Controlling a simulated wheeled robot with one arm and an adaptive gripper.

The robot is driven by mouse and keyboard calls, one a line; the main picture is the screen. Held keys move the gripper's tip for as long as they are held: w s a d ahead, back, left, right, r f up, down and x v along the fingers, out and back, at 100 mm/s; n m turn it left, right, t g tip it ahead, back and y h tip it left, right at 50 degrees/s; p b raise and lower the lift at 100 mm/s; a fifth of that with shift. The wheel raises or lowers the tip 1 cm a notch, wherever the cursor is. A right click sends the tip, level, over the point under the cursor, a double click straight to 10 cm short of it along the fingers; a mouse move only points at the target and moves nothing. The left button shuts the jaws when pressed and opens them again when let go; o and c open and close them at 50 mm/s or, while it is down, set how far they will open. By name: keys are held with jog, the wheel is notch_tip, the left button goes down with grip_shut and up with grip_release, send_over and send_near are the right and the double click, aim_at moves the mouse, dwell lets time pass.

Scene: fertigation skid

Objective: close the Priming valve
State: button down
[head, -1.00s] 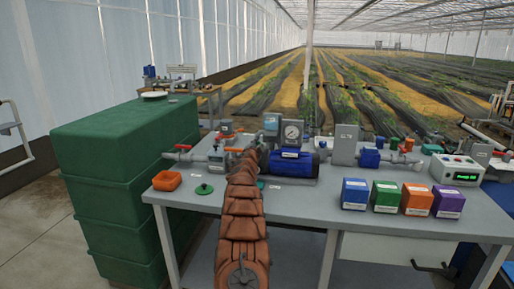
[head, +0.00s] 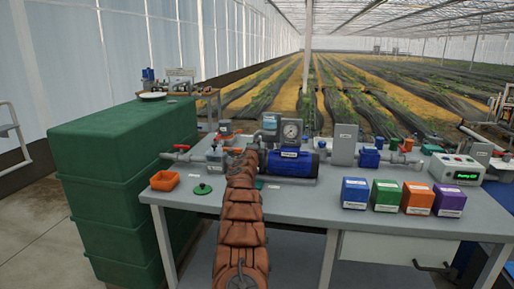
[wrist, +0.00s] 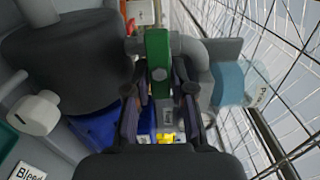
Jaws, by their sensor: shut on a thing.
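In the wrist view my gripper (wrist: 160,84) has its two dark fingers closed in on a green handle-like part (wrist: 157,50), one finger on each side of its lower end. The green part stands on grey pipework with an elbow (wrist: 188,52) beside it. I take it for the Priming valve's handle, but the small label between the fingers is too blurred to read. In the head view my own arm hides most of the fingers and the handle, just left of the blue pump (head: 290,163) and its round gauge (head: 291,130).
A white knob (wrist: 36,113) and a label reading "Bleed" (wrist: 29,172) lie left of the gripper. Coloured boxes (head: 386,195) stand front right.

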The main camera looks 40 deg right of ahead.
dwell(0.3)
jog(key=c, duration=1.1)
grip_release()
jog(key=shift+a, duration=0.1)
